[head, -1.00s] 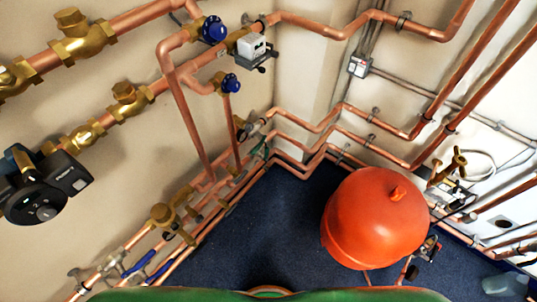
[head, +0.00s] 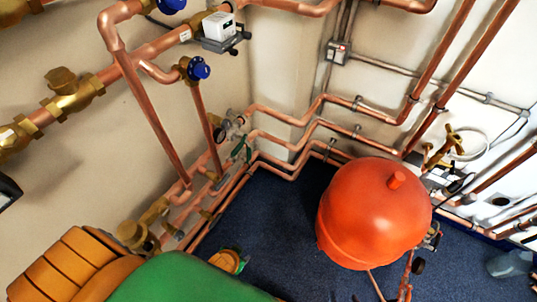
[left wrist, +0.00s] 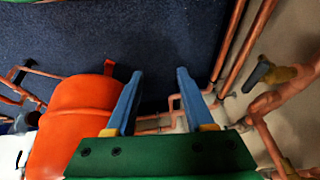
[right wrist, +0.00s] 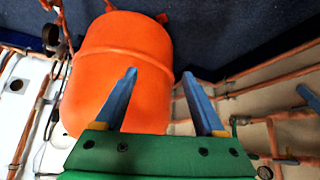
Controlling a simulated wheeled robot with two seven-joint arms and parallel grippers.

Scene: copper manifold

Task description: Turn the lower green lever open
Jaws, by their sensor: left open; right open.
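A green lever (head: 239,148) shows small in the head view, on the pipe valves by the wall corner. I cannot tell there which of the levers is the lower one. A small green piece (right wrist: 233,124) on the pipes shows just right of my right gripper's fingers in the right wrist view. My left gripper (left wrist: 159,72) is open and empty in the left wrist view.
An orange tank (head: 374,212) stands on the blue floor (head: 285,225) right of the corner. Copper pipes (head: 315,145) run along both walls. A blue-handled valve (head: 197,69) sits above. A dark blue lever (left wrist: 258,72) is right of my left gripper.

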